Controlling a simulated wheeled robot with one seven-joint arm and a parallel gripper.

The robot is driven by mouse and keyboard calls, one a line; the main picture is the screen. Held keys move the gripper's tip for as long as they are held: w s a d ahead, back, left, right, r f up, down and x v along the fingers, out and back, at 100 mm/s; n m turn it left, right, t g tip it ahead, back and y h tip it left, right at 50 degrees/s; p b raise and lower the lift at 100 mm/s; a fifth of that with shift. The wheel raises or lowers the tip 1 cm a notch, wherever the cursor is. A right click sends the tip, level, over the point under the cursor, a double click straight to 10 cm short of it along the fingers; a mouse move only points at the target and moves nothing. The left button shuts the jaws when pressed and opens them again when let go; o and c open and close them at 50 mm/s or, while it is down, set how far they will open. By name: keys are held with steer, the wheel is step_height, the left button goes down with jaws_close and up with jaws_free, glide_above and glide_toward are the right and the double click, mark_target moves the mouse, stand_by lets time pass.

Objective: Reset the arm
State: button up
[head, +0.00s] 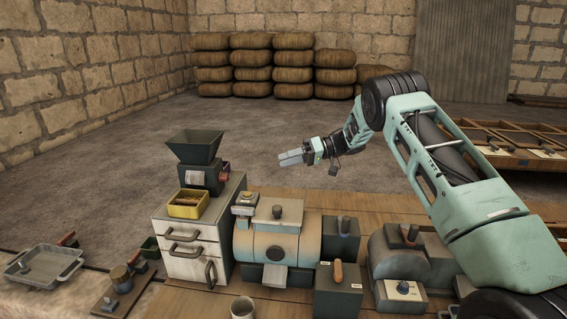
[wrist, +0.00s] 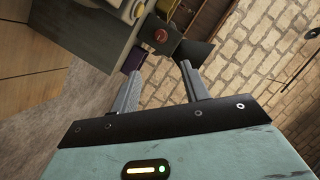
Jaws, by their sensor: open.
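My gripper (head: 291,158) is held in the air at the middle of the head view, pointing left, above and to the right of the drawer cabinet. In the wrist view my gripper (wrist: 160,82) shows two grey fingers spread apart with nothing between them. My teal arm reaches in from the right edge of the head view, raised above the machines. No part of the gripper touches anything in these views.
A drawer cabinet (head: 193,238) carries a hopper machine (head: 198,160) and a yellow tray (head: 188,205). A rounded blue-and-tan machine (head: 268,243), a dark box (head: 338,290) and a grey machine (head: 398,260) stand below the arm. Stacked sacks (head: 272,68) line the back wall.

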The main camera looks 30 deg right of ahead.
stand_by(0.3)
steer(key=w+a+r+m+t+h, duration=0.1)
steer(key=a+r+t+h, duration=0.25)
steer(key=a+r, duration=0.4)
steer(key=w+a+r+m+t+h, duration=0.1)
steer(key=w+a+r+t+h, duration=0.2)
steer(key=a, duration=0.7)
steer(key=s+a+f+g+h, duration=0.1)
steer(key=s+a+g+h, duration=0.15)
steer(key=s, duration=0.65)
steer(key=s+a+f+n+g+h, duration=0.1)
steer(key=s+a+f, duration=0.15)
steer(key=s, duration=0.55)
steer(key=s+a+g+h, duration=0.1)
steer(key=s+a, duration=0.3)
steer(key=s, duration=0.5)
steer(key=s+d+f+n+g+h, duration=0.1)
steer(key=s+f+n+g, duration=0.1)
steer(key=s, duration=1.1)
steer(key=s+d+f+n+g+h, duration=0.1)
steer(key=s+g, duration=0.3)
steer(key=s, duration=0.8)
steer(key=shift+s+d+f+n+g+h, duration=0.3)
steer(key=shift+s+d+f+n+h, duration=0.1)
steer(key=shift+d+f+h, duration=0.3)
steer(key=shift+w+a, duration=0.1)
